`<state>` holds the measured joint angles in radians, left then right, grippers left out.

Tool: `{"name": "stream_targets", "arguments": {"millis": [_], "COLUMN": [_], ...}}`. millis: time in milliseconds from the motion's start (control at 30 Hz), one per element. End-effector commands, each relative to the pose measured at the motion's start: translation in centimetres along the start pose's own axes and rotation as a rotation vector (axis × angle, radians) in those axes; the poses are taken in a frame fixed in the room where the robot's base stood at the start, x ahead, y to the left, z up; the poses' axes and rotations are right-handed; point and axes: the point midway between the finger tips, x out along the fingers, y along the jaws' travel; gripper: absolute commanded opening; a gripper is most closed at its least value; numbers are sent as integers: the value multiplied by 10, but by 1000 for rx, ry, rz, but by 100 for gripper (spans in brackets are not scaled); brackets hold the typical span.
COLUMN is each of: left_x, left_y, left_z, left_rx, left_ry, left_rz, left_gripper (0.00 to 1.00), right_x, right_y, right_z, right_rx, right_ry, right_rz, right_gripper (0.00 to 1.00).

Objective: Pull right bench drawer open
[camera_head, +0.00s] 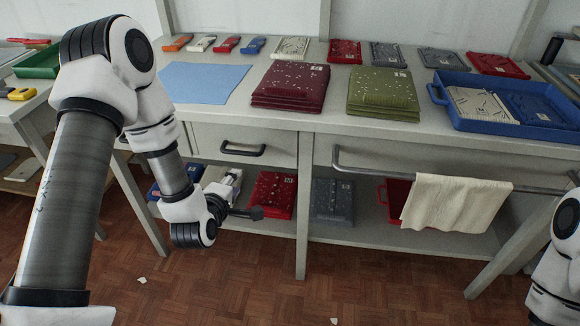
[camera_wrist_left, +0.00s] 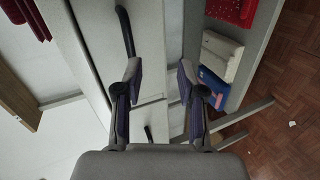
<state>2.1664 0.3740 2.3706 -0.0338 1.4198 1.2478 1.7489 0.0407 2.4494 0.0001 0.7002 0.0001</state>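The right bench drawer (camera_head: 280,146) has a pale grey front under the bench top and looks closed. Its black bar handle (camera_head: 243,152) is in plain view in the head view. My left gripper (camera_head: 252,213) is below the handle, in front of the lower shelf, apart from the drawer. In the left wrist view its two fingers (camera_wrist_left: 160,73) are spread and empty. The drawer handle (camera_wrist_left: 125,32) shows there beyond the left fingertip, not between the fingers. My right arm shows at the right edge of the head view; its gripper is out of the picture.
A second drawer handle (camera_wrist_left: 148,133) lies to the left along the bench. The lower shelf holds a red folded cloth (camera_head: 270,194) and a grey one (camera_head: 332,201). A towel (camera_head: 455,204) hangs on a rail at right. The floor in front is mostly clear.

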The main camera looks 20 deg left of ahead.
Motion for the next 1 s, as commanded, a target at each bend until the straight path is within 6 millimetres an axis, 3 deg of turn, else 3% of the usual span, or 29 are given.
{"name": "stream_targets", "arguments": {"millis": [33, 133, 333, 700, 1000], "left_x": [16, 21, 27, 89, 96], "left_y": [-10, 10, 30, 39, 40], "left_z": [-8, -20, -23, -26, -26], "left_rx": [-42, -94, -104, -102, -102], "left_ry": [24, 46, 49, 48, 47], "left_rz": [61, 133, 167, 163, 161], "left_gripper": [39, 39, 39, 39, 39], "right_x": [43, 62, 60, 64, 64], "right_y": [0, 0, 0, 0, 0], "right_z": [0, 0, 0, 0, 0], "right_rx": [-1, -1, -1, -1, -1], "right_ry": [0, 0, 0, 0, 0], "right_rz": [0, 0, 0, 0, 0], "right_gripper": [40, 40, 40, 40, 40]}}
